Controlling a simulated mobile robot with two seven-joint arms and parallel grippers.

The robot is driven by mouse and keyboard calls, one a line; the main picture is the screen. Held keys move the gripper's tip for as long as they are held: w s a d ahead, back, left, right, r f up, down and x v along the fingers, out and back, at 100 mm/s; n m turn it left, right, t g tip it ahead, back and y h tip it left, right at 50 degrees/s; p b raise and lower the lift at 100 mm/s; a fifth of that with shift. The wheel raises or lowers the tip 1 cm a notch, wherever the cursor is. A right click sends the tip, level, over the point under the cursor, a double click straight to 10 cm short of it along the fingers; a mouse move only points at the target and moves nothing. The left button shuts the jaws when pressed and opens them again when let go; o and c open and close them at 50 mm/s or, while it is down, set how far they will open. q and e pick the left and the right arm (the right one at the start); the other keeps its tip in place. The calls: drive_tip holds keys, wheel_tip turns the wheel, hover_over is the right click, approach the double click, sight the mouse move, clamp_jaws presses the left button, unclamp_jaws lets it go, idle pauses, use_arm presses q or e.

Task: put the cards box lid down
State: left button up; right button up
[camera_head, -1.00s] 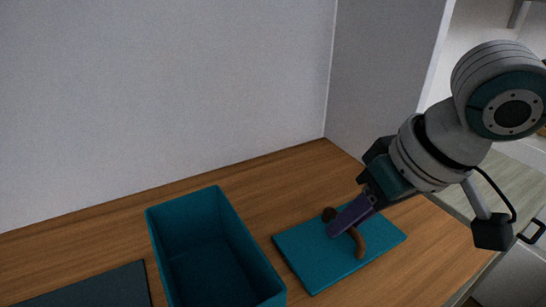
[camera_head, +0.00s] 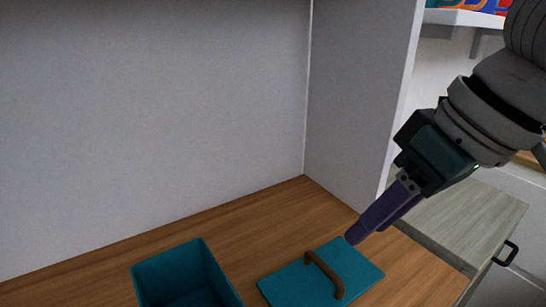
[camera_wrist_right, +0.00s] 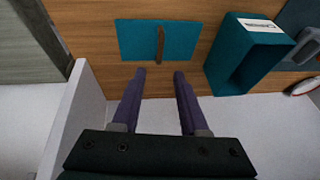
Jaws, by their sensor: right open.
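The teal cards box lid (camera_head: 298,285) lies flat on the wooden surface, with its brown arched handle (camera_head: 325,270) on top. It also shows in the right wrist view (camera_wrist_right: 135,40). The open teal box (camera_head: 170,270) stands to its left in the head view, apart from the lid; it shows in the right wrist view (camera_wrist_right: 222,62) with a white label. My right gripper (camera_head: 354,238) is raised beyond the lid, clear of the handle. Its purple fingers are spread apart and empty in the right wrist view (camera_wrist_right: 160,72). My left gripper is out of view.
The wooden surface (camera_head: 240,227) has bare room behind the box and lid. White walls (camera_head: 180,110) stand behind it and at its right. A grey wood-topped cabinet (camera_head: 465,220) with a black handle stands further right.

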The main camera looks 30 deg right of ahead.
drive_tip(key=s+a+f+n+t+y, duration=0.1)
drive_tip(key=s+a+f+n, duration=0.25)
drive_tip(key=a, duration=0.55)
drive_tip(key=s+d+f+m+g+h, duration=0.1)
drive_tip(key=s+d+f+m+h, duration=0.1)
drive_tip(key=s, duration=0.6)
drive_tip(key=shift+d+f+g+h, duration=0.3)
drive_tip(key=shift+d+f+g, duration=0.1)
drive_tip(key=shift+d+f, duration=0.5)
